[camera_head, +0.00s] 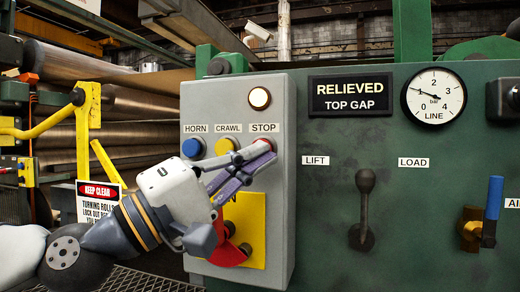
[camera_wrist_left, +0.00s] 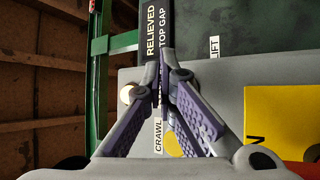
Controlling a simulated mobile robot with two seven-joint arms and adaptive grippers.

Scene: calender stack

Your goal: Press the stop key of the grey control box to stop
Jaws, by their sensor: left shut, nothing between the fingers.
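The grey control box (camera_head: 281,190) stands left of a green panel. Under its STOP label (camera_head: 264,127) the red stop key (camera_head: 269,140) is mostly covered by my left gripper (camera_head: 268,150). The gripper is shut and empty, with its fingertips at the key; I cannot tell whether they touch or press it. In the left wrist view the closed fingertips (camera_wrist_left: 164,62) hide the stop key. The yellow crawl key (camera_head: 225,147) and blue horn key (camera_head: 193,147) are to the left. My right gripper is in neither view.
A lit lamp (camera_head: 260,98) is above the stop key. Below is a yellow plate (camera_head: 259,212) with a red handle (camera_head: 231,256). A black sign (camera_head: 350,95) reads RELIEVED TOP GAP. A lever (camera_head: 365,205) and gauge (camera_head: 433,95) are right. Yellow rails (camera_head: 84,130) and rolls are left.

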